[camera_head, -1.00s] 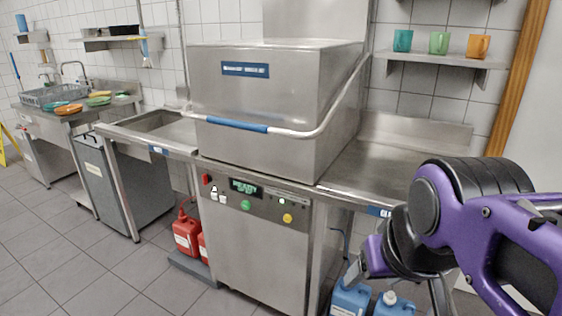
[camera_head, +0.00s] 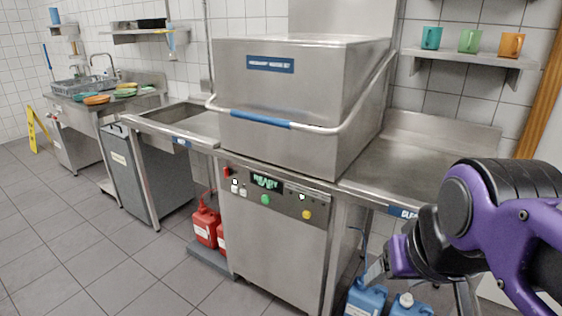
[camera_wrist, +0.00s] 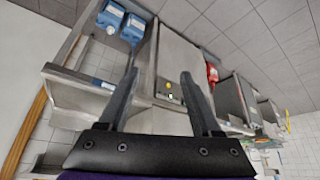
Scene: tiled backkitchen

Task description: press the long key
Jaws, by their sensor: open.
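The dishwasher's control panel (camera_head: 268,188) is on the front of the machine, below the closed hood. It carries a lit green display (camera_head: 266,181), a green round button (camera_head: 265,200), a yellow round button (camera_head: 307,214), a red switch (camera_head: 227,171) and small pale keys (camera_head: 238,188). At this size I cannot tell which key is the long one. My gripper (camera_wrist: 158,76) is open and empty, apart from the panel; the panel shows between its fingers in the wrist view, with the yellow button (camera_wrist: 168,85). In the head view my arm is at the lower right, with the gripper partly cut off.
The hood handle (camera_head: 262,119) juts out above the panel. A steel side table (camera_head: 424,160) adjoins on the right. The tiled floor (camera_head: 120,265) in front is open.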

